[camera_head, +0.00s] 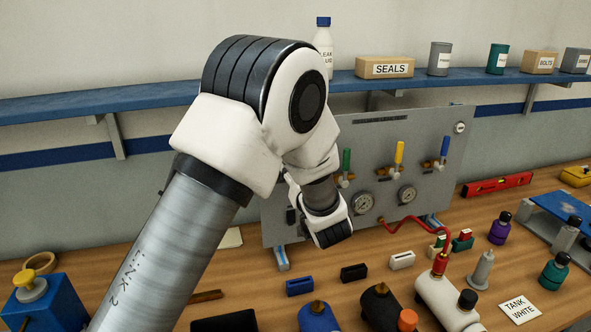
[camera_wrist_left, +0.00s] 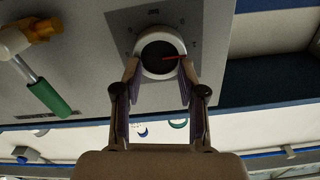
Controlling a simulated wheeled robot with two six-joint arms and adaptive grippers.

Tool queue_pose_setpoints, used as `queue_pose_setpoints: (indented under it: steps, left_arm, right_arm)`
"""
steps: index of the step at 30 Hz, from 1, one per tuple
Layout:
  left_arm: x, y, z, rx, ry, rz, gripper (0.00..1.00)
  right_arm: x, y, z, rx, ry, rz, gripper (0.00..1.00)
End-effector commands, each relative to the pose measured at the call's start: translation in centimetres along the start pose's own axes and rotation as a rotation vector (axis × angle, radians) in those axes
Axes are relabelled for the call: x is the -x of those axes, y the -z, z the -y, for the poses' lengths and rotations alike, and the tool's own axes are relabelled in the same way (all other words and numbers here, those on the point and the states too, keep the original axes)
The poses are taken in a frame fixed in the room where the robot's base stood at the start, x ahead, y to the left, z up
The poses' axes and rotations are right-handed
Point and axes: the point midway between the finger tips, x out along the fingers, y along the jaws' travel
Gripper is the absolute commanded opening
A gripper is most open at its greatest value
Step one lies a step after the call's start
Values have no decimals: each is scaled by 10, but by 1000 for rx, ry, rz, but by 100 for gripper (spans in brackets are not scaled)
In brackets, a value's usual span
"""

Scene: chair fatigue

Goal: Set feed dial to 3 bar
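The feed dial (camera_wrist_left: 160,52) is a round knob with a white rim, a dark face and a red pointer, with small marks around it on the grey panel (camera_wrist_left: 105,50). The pointer points right in the left wrist view. My left gripper (camera_wrist_left: 160,66) has its two fingers on either side of the knob, tips at its rim; whether they press on it I cannot tell. In the head view my left arm hides the dial and the fingers; the panel (camera_head: 425,118) shows two gauges (camera_head: 363,203) (camera_head: 407,195). My right gripper is not in view.
Green (camera_head: 346,160), yellow (camera_head: 399,152) and blue (camera_head: 444,147) levers stick out from the panel; the green lever (camera_wrist_left: 48,97) is left of my fingers in the wrist view. A red hose (camera_head: 415,220) and several bottles and parts crowd the bench below.

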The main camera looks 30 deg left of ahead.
Motion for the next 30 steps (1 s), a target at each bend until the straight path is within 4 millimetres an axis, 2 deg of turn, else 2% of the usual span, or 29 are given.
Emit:
queue_pose_setpoints:
  steps: [17, 23, 30]
  left_arm:
    - [-2, 1, 1, -16, 3, 0, 0]
    - [-2, 3, 1, -93, 3, 1, 0]
    - [-2, 5, 0, -267, 4, 0, 0]
  right_arm:
    - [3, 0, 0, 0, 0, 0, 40]
    - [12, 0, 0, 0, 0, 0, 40]
    - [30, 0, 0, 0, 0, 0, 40]
